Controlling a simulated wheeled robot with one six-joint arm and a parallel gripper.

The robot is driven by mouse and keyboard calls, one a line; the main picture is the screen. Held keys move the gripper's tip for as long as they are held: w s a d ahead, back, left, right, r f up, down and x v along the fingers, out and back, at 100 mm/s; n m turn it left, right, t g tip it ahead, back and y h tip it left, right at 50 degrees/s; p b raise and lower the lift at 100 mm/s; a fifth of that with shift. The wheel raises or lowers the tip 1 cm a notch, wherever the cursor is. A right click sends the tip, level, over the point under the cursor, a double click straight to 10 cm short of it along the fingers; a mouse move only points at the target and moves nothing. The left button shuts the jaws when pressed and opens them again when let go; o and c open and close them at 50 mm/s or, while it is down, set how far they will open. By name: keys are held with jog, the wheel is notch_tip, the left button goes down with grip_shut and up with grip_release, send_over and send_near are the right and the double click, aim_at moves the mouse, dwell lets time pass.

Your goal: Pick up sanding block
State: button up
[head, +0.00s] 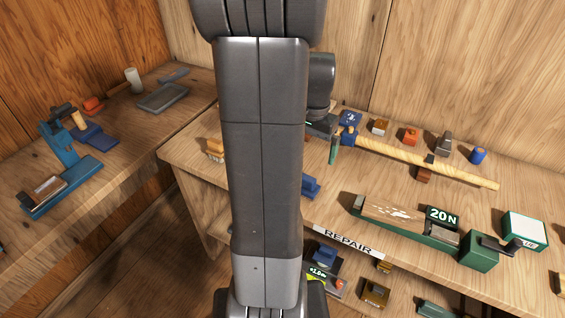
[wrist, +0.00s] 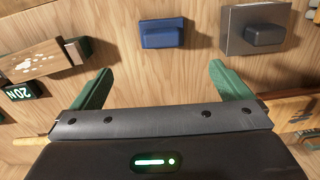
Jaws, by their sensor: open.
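My gripper (wrist: 160,72) is open, its two green fingers spread over the wooden bench with nothing between them. In the head view one green finger (head: 333,149) shows beside my arm. A small blue block (wrist: 163,33) lies on the bench just beyond the fingertips, apart from them; it also shows in the head view (head: 311,187), partly hidden by my arm. A grey plate with a raised block (wrist: 255,30) lies to its right in the wrist view. Stacked tan blocks (head: 215,150) sit left of my arm. I cannot tell for certain which one is the sanding block.
A green fixture with a 20 N label (head: 443,216) stands on the bench to the right. A long yellow rod (head: 420,165) lies behind it, with several small blocks near the wall. A shelf marked REPAIR (head: 347,241) holds items below. A side bench (head: 120,150) stands left.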

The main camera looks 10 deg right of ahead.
send_over(310, 190)
jog(key=w, duration=0.3)
notch_tip(310, 190, down, 8)
jog(key=shift+s+a+f, duration=0.15)
jog(key=shift+s+a+f+p, duration=0.15)
jog(key=shift+f+p, duration=0.1)
jog(key=shift+f, duration=1.1)
jog(key=shift+a+f+p, duration=0.15)
jog(key=shift+f+p, duration=0.1)
jog(key=shift+f, duration=1.1)
jog(key=shift+c, duration=0.2)
jog(key=c, duration=1.1)
